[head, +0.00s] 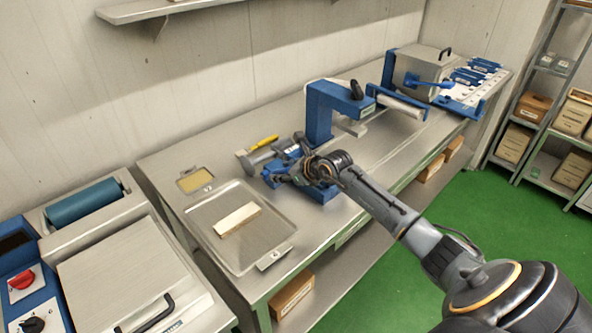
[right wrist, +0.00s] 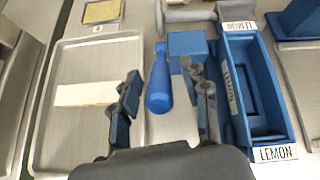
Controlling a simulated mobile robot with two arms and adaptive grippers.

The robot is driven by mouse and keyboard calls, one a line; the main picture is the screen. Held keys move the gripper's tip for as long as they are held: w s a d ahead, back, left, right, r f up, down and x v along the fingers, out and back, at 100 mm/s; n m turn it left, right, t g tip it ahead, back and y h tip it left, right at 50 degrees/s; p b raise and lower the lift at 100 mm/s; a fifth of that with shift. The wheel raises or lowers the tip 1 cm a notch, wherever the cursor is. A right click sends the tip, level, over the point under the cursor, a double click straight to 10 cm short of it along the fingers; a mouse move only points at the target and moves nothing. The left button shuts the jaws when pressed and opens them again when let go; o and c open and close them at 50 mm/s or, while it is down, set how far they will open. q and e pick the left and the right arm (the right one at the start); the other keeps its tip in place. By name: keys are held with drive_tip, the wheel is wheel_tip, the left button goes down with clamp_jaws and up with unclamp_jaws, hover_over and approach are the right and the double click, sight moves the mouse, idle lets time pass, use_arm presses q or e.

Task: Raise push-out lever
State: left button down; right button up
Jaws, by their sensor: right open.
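A blue rounded lever handle (right wrist: 159,82) sticks out beside a blue block in the right wrist view. I take it for the push-out lever. My right gripper (right wrist: 162,92) is open, with one finger on each side of the handle. A gap shows between the handle and each finger. In the head view this gripper (head: 293,172) is low over the blue fixture (head: 325,193) and hides the lever. To the handle's right is a blue open mould (right wrist: 258,92) with a LEMON label. My left gripper is not in view.
A metal tray (head: 271,238) holding a pale bar (head: 237,219) lies left of the fixture. A yellow-handled scraper (head: 262,143) lies behind. A blue press (head: 318,112) stands to the right on the bench.

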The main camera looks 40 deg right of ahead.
drive_tip(key=a+v, duration=0.1)
drive_tip(key=v, duration=0.7)
drive_tip(key=shift+d, duration=0.4)
